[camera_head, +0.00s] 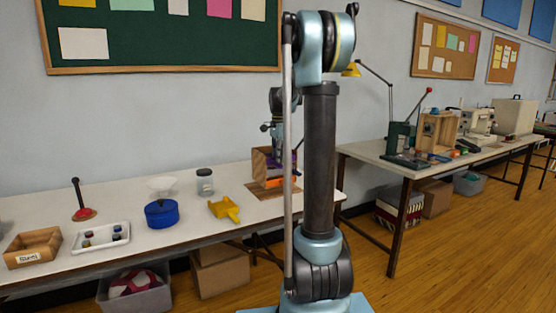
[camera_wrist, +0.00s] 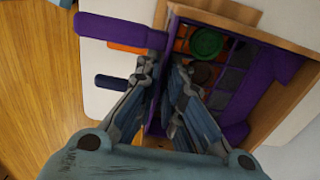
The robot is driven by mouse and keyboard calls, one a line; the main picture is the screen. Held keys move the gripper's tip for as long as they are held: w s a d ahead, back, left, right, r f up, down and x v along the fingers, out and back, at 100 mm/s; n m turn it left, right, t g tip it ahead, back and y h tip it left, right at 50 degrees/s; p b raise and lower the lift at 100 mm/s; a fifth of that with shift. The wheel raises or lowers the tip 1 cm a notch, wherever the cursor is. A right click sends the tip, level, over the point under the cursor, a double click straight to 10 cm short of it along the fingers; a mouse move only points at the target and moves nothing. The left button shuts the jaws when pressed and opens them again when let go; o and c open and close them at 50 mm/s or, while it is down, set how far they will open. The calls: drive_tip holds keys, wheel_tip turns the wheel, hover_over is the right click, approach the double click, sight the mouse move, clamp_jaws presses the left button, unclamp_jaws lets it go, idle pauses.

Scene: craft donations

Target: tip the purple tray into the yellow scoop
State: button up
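The purple tray (camera_wrist: 172,52) sits in a wooden box, seen in the wrist view, with several small compartments holding a green round piece and darker pieces. A purple bar (camera_wrist: 122,31) sticks out at its upper left. My gripper (camera_wrist: 164,70) is at the tray's near wall, its two fingers apart with a strip of purple between them; whether they press on it is unclear. In the head view my gripper is mostly hidden behind my arm, by the wooden box (camera_head: 260,161). The yellow scoop (camera_head: 223,208) lies empty-looking on the white table, left of the box.
Orange (camera_wrist: 126,47) and dark blue (camera_wrist: 112,82) bars stick out beside the purple one. The table's front edge is close to the scoop.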

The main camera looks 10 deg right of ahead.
clamp_jaws()
drive_tip(key=shift+c, duration=0.9)
unclamp_jaws()
drive_tip(key=shift+r, duration=0.25)
clamp_jaws()
drive_tip(key=s+d, duration=0.2)
drive_tip(key=s, duration=0.6)
drive_tip(key=s+d, duration=0.3)
drive_tip(key=s, duration=0.5)
idle(0.7)
drive_tip(key=shift+d, duration=0.1)
